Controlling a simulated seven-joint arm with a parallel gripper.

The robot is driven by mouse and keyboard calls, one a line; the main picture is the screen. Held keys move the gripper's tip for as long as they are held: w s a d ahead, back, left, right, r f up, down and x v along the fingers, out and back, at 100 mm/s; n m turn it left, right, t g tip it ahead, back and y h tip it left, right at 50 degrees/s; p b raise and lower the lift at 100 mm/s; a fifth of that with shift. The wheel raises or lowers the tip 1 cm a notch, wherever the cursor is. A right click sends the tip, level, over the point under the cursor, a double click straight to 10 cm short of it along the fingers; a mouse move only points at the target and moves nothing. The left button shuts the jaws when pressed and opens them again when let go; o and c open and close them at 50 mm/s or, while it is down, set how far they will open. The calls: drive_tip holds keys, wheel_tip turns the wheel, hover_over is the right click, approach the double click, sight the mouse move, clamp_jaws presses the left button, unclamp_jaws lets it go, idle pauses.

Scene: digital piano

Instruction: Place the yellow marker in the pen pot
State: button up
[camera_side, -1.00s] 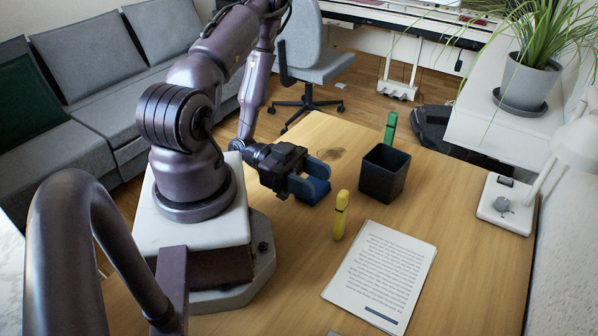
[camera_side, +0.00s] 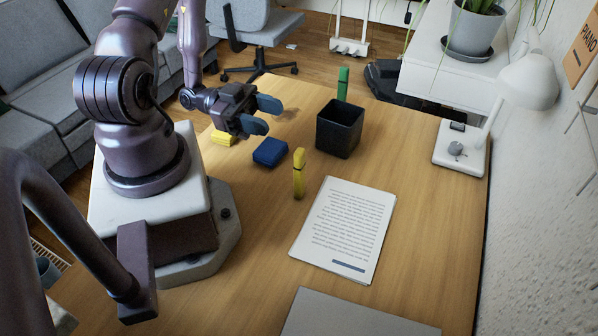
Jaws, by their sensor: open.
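The yellow marker (camera_side: 299,174) stands upright on the wooden table, in front of and to the left of the pen pot. The pen pot (camera_side: 338,130) is a black square cup with an open top; its inside looks dark and I cannot see its floor. My gripper (camera_side: 268,114) is open and empty, raised above the table to the left of the pot. Its two blue-grey fingers point right, toward the pot, and it is behind the marker and apart from it.
A blue block (camera_side: 270,152) lies below my gripper, and a yellow block (camera_side: 223,138) lies left of it. A green marker (camera_side: 343,84) stands behind the pot. Printed paper (camera_side: 345,228), a grey flat item (camera_side: 345,318) and a white lamp (camera_side: 461,148) are also on the table.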

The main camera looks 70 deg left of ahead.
drive_tip(key=w+r+m+g+y, duration=0.1)
drive_tip(key=w+r+m+y, duration=0.35)
drive_tip(key=w, duration=0.45)
drive_tip(key=w+r+m+y, duration=0.4)
drive_tip(key=w+r+y, duration=0.1)
drive_tip(key=w, duration=0.3)
drive_tip(key=m+g+y, duration=0.4)
drive_tip(key=m+g, duration=0.3)
drive_tip(key=g, duration=0.5)
approach(301, 149)
drive_tip(key=shift+s+a+m, duration=0.15)
drive_tip(key=shift+a+m, duration=0.1)
drive_tip(key=shift+a, duration=0.1)
drive_tip(key=shift+f, duration=0.35)
drive_tip(key=shift+d+f, duration=0.2)
drive_tip(key=shift+f, duration=5.85)
